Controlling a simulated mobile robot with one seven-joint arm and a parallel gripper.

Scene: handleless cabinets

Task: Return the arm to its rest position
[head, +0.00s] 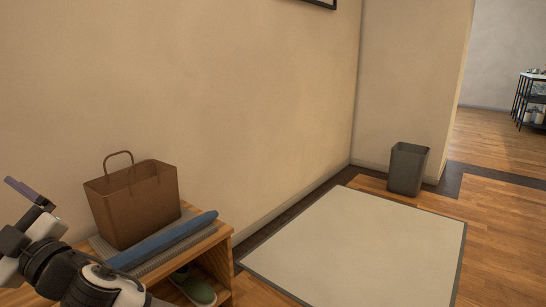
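My arm reaches in from the bottom left corner in the head view, with black and white links. My gripper (32,196) is at the far left, pointing up and left, and stands in front of the wall left of the brown bag. A thin dark finger-like part shows at its end. The fingers are too small and edge-on to tell whether they are apart. I see no object clearly held in it. My arm links hide part of the bench's front left.
A wooden bench (222,236) beside my arm holds a brown bag (135,205) and a blue rolled item (165,240). A green shoe (197,288) sits beneath. A pale rug (355,245) covers clear floor; a grey bin (407,168) stands behind it. A shelf cart (532,100) is far right.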

